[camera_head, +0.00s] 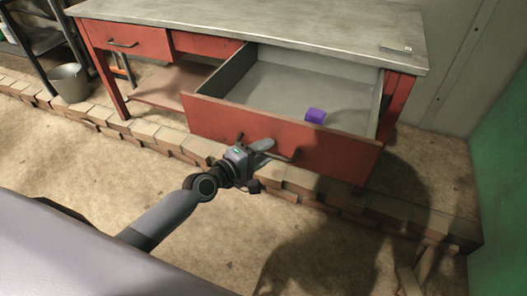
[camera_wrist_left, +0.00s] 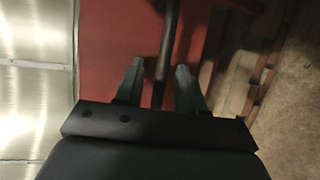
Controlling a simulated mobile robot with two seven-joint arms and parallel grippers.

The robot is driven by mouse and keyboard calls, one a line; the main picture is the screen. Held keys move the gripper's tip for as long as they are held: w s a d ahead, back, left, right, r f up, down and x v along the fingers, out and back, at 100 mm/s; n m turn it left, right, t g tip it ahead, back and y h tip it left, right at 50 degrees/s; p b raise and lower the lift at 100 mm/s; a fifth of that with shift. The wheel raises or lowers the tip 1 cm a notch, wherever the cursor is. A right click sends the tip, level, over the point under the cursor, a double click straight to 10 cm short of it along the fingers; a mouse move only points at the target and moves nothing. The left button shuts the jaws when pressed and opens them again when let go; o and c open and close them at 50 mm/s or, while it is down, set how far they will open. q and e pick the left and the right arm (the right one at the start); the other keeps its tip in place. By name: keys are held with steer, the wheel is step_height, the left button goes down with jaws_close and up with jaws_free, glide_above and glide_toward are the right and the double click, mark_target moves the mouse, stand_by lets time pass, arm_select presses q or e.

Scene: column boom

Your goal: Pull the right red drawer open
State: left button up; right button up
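The right red drawer (camera_head: 290,140) of the workbench is pulled well out, and its grey inside shows in the head view. Its red front fills much of the wrist view (camera_wrist_left: 110,50). The dark bar handle (camera_head: 284,157) is on the drawer front, and it also shows in the left wrist view (camera_wrist_left: 168,40). My left gripper (camera_head: 262,147) is at the handle. In the wrist view its two fingers (camera_wrist_left: 158,85) stand apart, with the handle bar between them and a gap visible on the left finger's side. My right gripper is in neither view.
A small purple block (camera_head: 315,116) lies in the open drawer. The left red drawer (camera_head: 125,40) is closed. A grey worktop (camera_head: 270,22) lies above. A low brick edging (camera_head: 150,134) runs along the floor below, and a bucket (camera_head: 70,83) stands at the left.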

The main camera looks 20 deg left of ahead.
arm_select(q)
steer(key=v, duration=0.7)
steer(key=shift+p, duration=0.35)
stand_by(0.5)
steer(key=s+f+m+g+y+p, duration=0.2)
steer(key=s+f+m+p, duration=0.1)
steer(key=s+m, duration=0.5)
steer(key=s+d+f+m+g+y+p, duration=0.1)
steer(key=s+f+m+g+y+p, duration=0.1)
steer(key=s+m, duration=0.6)
steer(key=shift+s+f+y+p, duration=0.35)
steer(key=shift+s+p, duration=0.4)
steer(key=shift+s, duration=0.45)
